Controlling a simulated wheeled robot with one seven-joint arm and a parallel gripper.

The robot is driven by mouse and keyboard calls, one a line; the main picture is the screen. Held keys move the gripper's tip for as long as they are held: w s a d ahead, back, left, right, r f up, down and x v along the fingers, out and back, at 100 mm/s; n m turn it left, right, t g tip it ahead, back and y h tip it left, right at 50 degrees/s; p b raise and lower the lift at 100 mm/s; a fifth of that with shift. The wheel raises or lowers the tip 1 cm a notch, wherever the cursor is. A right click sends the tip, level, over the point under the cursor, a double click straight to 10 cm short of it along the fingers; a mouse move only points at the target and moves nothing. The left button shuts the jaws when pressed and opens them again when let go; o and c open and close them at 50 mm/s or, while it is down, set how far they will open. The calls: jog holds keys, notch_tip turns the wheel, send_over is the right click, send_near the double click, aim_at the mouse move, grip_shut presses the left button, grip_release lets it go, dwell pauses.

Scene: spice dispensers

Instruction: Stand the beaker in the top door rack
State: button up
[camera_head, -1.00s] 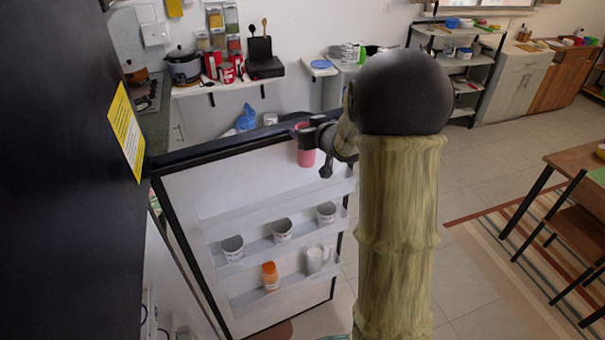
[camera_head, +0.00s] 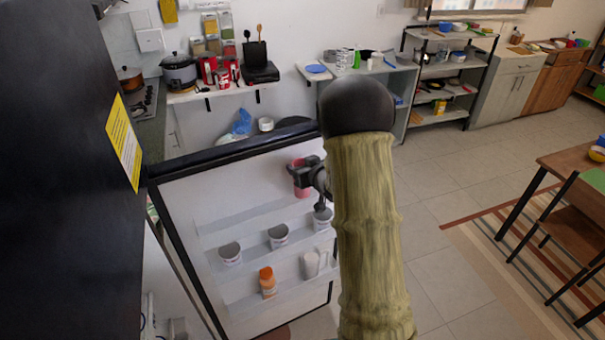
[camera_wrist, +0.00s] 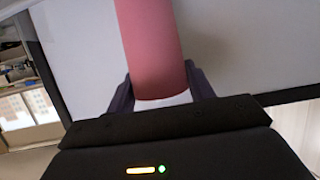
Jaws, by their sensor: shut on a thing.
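The pink beaker (camera_head: 301,186) is in my gripper, in front of the open fridge door's inner face, near its upper right. It also shows in the wrist view (camera_wrist: 150,45), rising between the two dark fingers with a pale band at its near end. My gripper (camera_head: 303,168) is shut on the beaker; it also shows in the wrist view (camera_wrist: 160,92). The top door rack (camera_head: 235,217) is a white ledge with nothing seen in its visible part. The beaker is at its right end; I cannot tell whether it touches the rack. My arm hides part of the door's right side.
The dark door edge (camera_head: 235,150) runs along the top. The dark fridge body (camera_head: 70,180) stands left.

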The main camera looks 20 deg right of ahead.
jog(key=shift+f+p, duration=0.3)
jog(key=shift+f, duration=1.1)
jog(key=shift+f, duration=0.2)
jog(key=o, duration=1.4)
jog(key=shift+c, duration=0.2)
jog(key=shift+r, duration=0.2)
jog(key=b+v, duration=0.4)
jog(key=v, duration=0.8)
jog(key=shift+f, duration=0.1)
